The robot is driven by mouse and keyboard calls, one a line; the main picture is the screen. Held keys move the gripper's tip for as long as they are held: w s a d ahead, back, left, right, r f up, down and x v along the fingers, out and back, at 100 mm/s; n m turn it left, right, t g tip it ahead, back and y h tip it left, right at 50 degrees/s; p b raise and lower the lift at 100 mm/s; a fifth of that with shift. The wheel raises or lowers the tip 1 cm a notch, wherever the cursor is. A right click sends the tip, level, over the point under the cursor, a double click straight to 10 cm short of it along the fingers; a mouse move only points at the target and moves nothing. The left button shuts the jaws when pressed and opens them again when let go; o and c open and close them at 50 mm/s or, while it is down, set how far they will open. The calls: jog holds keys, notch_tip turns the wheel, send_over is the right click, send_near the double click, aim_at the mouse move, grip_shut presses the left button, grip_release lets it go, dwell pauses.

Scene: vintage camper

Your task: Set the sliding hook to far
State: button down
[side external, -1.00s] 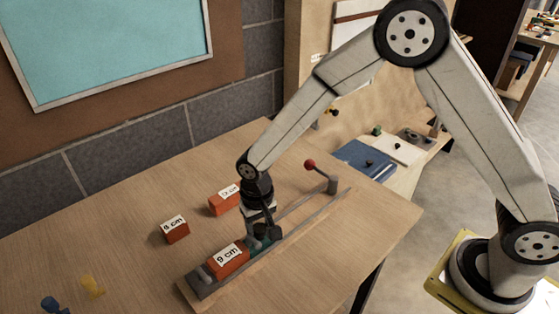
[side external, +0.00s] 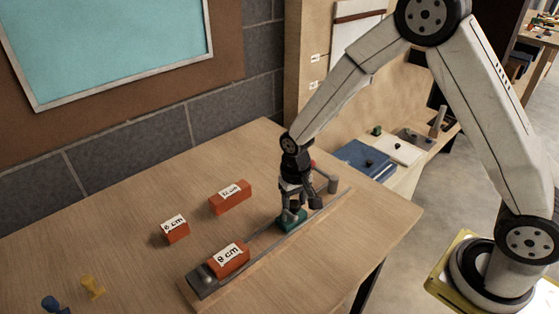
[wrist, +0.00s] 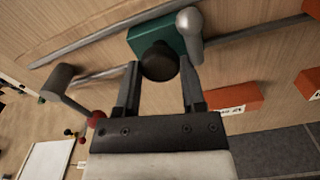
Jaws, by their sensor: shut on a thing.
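The sliding hook is a teal block (side external: 289,223) on a long two-rail track (side external: 333,204). In the wrist view the teal block (wrist: 172,34) carries a dark round knob (wrist: 159,64) and a grey upright peg (wrist: 189,28). My gripper (side external: 294,205) points down at the block, between the orange 9 cm block and the track's far end. In the wrist view my gripper (wrist: 160,68) is shut on the dark knob, one finger on each side. The block's underside is hidden.
The orange 9 cm block (side external: 229,260) lies at the track's near end. A lever with a red knob (wrist: 96,119) stands by the far end. The 6 cm block (side external: 175,232) and a longer orange block (side external: 230,199) lie left of the track. Small figures stand front left.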

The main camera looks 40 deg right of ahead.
aim_at(296, 203)
jog(key=shift+d, duration=0.3)
jog(key=shift+c, duration=2)
grip_release()
jog(key=shift+d, duration=0.1)
jog(key=shift+o, duration=1.1)
jog(key=shift+r, duration=0.15)
jog(key=shift+r, duration=3.8)
jog(key=s+d+r+n+t, duration=0.1)
jog(key=s+d, duration=0.1)
jog(key=s, duration=0.4)
jog(key=s+d+n+t, duration=0.1)
jog(key=s+d, duration=0.1)
jog(key=s, duration=0.5)
jog(key=shift+d+r+n+t, duration=0.3)
jog(key=shift+d+r, duration=0.05)
